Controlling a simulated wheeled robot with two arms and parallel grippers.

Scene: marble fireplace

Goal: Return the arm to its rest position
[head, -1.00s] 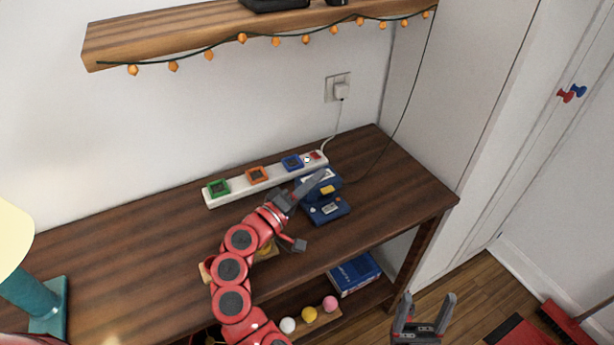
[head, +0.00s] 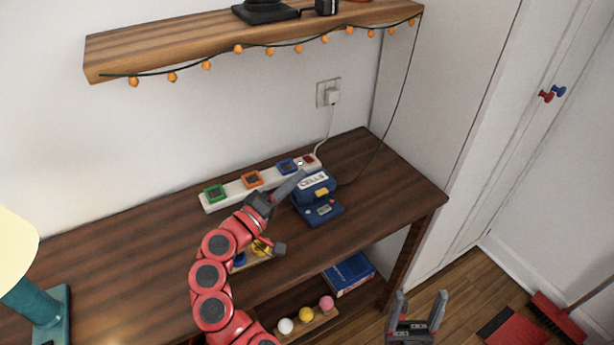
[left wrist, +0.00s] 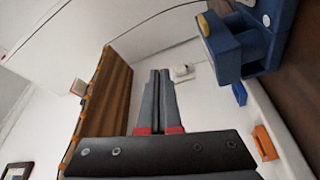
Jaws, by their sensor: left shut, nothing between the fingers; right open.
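My left arm is red and reaches up over the dark wooden table (head: 110,265) in the head view. Its gripper (head: 298,178) is shut and empty, above the table between the white power strip (head: 232,188) and a navy blue device (head: 318,203). In the left wrist view the closed fingers (left wrist: 160,80) point toward the wall outlet (left wrist: 182,72), and the blue device (left wrist: 232,45) is at the upper right. My right gripper (head: 418,308) is open and empty, low at the bottom of the head view, in front of the table's right end.
The power strip carries green (head: 214,193), orange (head: 252,179) and blue (head: 287,167) square pieces. A lamp (head: 45,305) stands at the left. A wooden shelf (head: 180,50) with string lights hangs above. A blue book (head: 350,272) and colored balls lie on the lower shelf.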

